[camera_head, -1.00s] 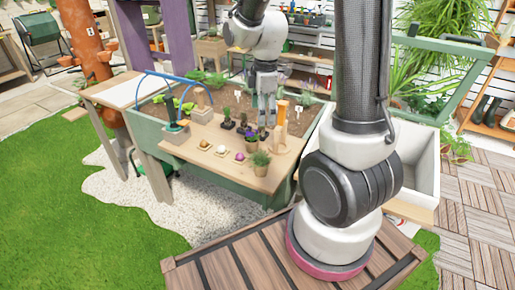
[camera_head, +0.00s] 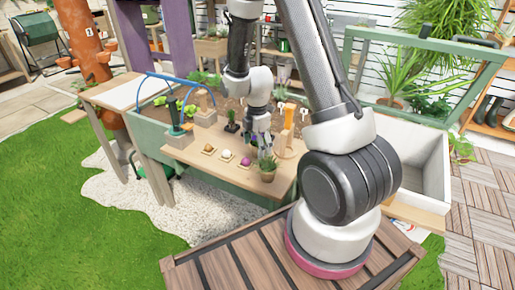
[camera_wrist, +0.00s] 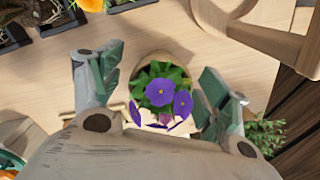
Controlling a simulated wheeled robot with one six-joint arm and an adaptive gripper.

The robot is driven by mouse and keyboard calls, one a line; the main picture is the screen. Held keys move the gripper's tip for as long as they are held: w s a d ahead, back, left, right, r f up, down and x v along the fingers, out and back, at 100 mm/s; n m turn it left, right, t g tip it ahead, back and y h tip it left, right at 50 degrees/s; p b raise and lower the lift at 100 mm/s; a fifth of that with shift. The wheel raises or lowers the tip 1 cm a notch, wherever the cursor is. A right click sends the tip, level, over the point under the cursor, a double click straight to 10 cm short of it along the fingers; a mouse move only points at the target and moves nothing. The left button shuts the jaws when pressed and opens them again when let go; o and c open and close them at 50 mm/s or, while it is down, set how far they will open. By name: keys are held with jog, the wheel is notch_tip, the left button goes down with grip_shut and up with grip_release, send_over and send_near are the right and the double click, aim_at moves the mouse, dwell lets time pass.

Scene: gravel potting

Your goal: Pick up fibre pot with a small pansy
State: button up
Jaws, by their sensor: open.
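The fibre pot with a small pansy (camera_wrist: 160,92) shows in the wrist view, with purple flowers over green leaves and part of a tan rim behind them. My gripper (camera_wrist: 161,78) is open, with one green-padded finger on each side of the pot and gaps on both sides. In the head view my gripper (camera_head: 258,137) is low over the potting bench, and it largely hides the pansy pot there. My gripper's own body covers the near side of the pot in the wrist view.
A potted green plant (camera_head: 268,168) stands at the bench's front edge, close to my right finger in the wrist view (camera_wrist: 262,136). A wooden stand (camera_head: 287,130) is close on the right. Bulbs (camera_head: 227,155) lie to the left, and a black seedling pot (camera_head: 232,127) stands behind them.

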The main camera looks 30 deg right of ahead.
jog(key=shift+c, duration=0.2)
jog(key=c, duration=1.1)
